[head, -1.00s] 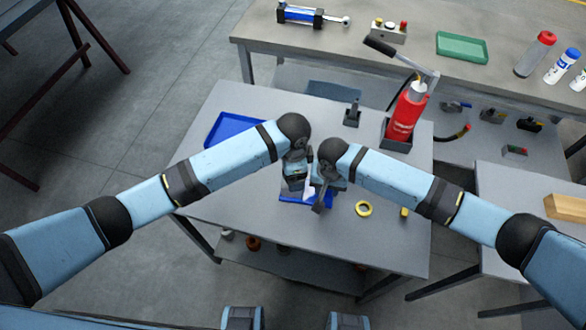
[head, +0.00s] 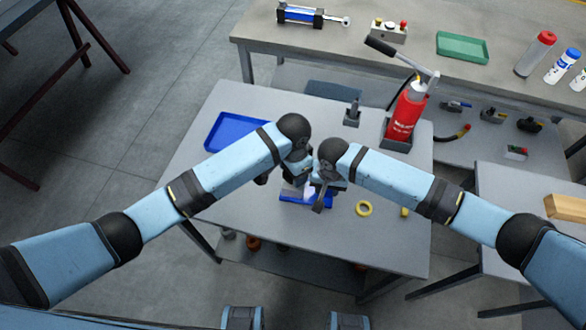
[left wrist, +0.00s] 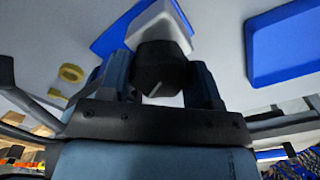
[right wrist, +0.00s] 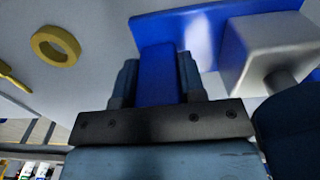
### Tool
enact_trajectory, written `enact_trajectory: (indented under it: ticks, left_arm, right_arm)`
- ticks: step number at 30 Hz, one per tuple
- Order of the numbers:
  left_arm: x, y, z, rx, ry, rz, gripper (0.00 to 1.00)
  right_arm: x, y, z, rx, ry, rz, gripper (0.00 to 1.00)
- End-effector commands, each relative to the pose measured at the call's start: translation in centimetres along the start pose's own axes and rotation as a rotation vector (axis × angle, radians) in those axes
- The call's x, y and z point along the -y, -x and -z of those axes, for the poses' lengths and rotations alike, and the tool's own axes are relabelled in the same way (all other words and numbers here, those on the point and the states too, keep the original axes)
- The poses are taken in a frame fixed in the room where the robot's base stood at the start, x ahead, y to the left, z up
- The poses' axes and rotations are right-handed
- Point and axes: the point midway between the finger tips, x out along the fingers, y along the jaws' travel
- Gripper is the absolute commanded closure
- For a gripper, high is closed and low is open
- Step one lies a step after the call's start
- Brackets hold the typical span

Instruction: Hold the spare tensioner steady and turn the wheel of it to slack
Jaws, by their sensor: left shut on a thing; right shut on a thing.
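The spare tensioner has a blue base (head: 292,196), which shows between my grippers on the table in the head view. A pale grey block (left wrist: 160,24) stands on it, with a dark round wheel (left wrist: 163,66) bearing a light line mark. My left gripper (left wrist: 162,80) has its fingers on both sides of the wheel and is shut on it. My right gripper (right wrist: 157,82) is shut on an upright blue tab (right wrist: 157,62) of the base. The block (right wrist: 268,48) is right of that tab in the right wrist view. In the head view the wheel is hidden by my arms.
A blue tray (head: 213,143) lies on the table's left side. A yellow ring (head: 364,208) lies right of the tensioner. A red bottle-shaped pump (head: 405,115) and a small grey holder (head: 352,119) stand farther back. The table's left front is clear.

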Motion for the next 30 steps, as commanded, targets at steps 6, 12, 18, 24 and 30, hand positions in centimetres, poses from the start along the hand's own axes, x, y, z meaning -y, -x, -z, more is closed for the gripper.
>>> enact_trajectory:
  ticks: [6, 12, 18, 24, 30]
  left_arm:
    - [0.0, 0.1, 0.1, -0.002, 0.009, 0.0, 0.66]
    - [-0.1, 0.1, 0.1, -0.002, 0.007, -0.001, 0.17]
    - [-0.2, 0.1, 0.1, -0.002, 0.004, -0.003, 0.17]
    - [-0.3, 0.6, 0.2, -0.004, 0.002, -0.003, 0.17]
    - [-0.2, 3.5, 0.3, -0.01, 0.002, -0.001, 0.17]
  right_arm:
    - [0.0, 0.1, 0.0, 0.0, 0.0, 0.001, 1.0]
    - [0.0, 0.1, 0.0, 0.0, 0.0, 0.001, 1.0]
    - [0.1, 0.1, 0.0, 0.0, 0.0, 0.001, 1.0]
    - [0.1, 0.1, 0.0, 0.0, 0.0, 0.002, 1.0]
    - [0.2, 0.1, -0.1, 0.0, 0.001, 0.002, 1.0]
